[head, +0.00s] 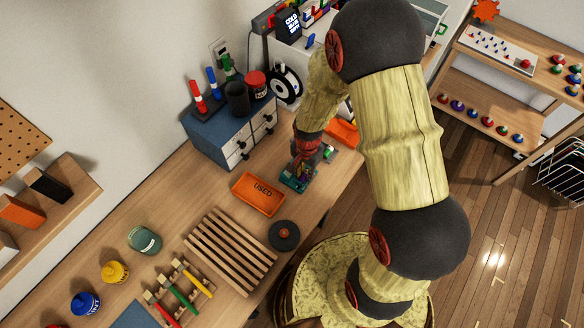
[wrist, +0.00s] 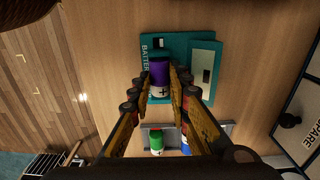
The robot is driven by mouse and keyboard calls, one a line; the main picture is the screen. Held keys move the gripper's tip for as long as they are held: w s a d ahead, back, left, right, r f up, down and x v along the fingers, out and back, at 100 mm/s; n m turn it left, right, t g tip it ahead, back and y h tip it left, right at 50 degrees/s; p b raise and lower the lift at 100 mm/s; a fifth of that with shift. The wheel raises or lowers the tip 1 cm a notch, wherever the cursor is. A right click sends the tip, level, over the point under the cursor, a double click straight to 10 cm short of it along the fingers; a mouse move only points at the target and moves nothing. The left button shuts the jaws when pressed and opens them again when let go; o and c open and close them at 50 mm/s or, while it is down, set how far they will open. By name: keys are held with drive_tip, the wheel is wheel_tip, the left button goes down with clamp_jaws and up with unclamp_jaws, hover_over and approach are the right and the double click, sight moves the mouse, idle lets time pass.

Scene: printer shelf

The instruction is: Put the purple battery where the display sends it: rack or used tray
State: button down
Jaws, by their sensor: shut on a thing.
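My gripper (wrist: 160,84) is shut on the purple battery (wrist: 160,72), which has a white band with a plus sign. The battery is over a teal device (wrist: 201,44) lettered "BATTER…"; I cannot tell whether it touches it. The device has a small pale panel (wrist: 207,68), too small to read. In the head view my gripper (head: 305,158) is above the teal device (head: 290,184), and the battery is not clearly seen. The orange tray marked "USED" (head: 245,202) lies just left of the device. A grey rack (wrist: 146,129) holds a green battery (wrist: 157,141) and a blue one (wrist: 185,145).
A dark screen with light text (head: 291,25) stands on the white machine at the back. A blue drawer cabinet (head: 215,133) stands by the wall. A slatted wooden board (head: 232,250) and a dark round disc (head: 284,236) lie nearer. An orange bin (head: 343,133) is behind my gripper.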

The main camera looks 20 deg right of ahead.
drive_tip(key=shift+r+p, duration=2.25)
drive_tip(key=shift+r, duration=1.1)
